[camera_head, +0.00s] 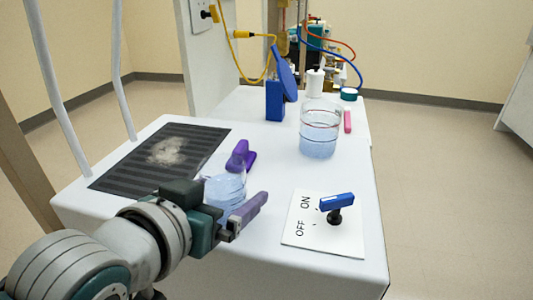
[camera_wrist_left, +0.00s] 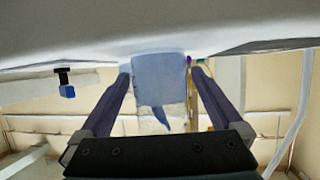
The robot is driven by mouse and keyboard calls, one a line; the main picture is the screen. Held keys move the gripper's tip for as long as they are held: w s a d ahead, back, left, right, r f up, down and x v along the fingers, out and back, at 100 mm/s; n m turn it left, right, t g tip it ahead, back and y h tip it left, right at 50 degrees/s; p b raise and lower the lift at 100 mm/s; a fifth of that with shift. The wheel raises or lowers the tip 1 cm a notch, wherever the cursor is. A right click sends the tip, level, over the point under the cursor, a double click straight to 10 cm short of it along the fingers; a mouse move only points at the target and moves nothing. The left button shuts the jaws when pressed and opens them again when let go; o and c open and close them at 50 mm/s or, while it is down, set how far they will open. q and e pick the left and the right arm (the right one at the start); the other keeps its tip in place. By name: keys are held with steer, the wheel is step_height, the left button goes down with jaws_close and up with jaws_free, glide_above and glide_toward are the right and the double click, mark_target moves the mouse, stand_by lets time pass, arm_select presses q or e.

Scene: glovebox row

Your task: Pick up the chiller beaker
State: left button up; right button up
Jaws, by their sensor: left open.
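Two clear beakers with pale blue liquid stand on the white bench. No label shows which is the chiller beaker. The nearer beaker (camera_head: 226,187) is beside the dark mat, partly hidden by my left gripper (camera_head: 243,182). The gripper's purple fingers are open, one on each side of this beaker. In the left wrist view, which looks upside down, the beaker (camera_wrist_left: 158,80) sits between the fingers of the gripper (camera_wrist_left: 160,72), with a narrow gap at each side. The larger beaker (camera_head: 320,138) stands upright farther back to the right, apart from the gripper. My right gripper is not in view.
An ON/OFF plate (camera_head: 318,238) with a blue-handled switch (camera_head: 337,203) lies right of my gripper. A dark striped mat (camera_head: 120,180) with a whitish patch is at left. A blue stand (camera_head: 275,101), a white bottle (camera_head: 315,82) and a pink item (camera_head: 347,122) are behind.

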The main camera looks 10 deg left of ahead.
arm_select(q)
steer(key=c, duration=1.4)
steer(key=shift+r, duration=0.15)
steer(key=shift+c, duration=0.2)
steer(key=shift+r+p, duration=0.55)
steer(key=shift+r, duration=0.55)
step_height(320, 180, up, 18)
steer(key=p, duration=0.5)
steer(key=shift+f, duration=0.25)
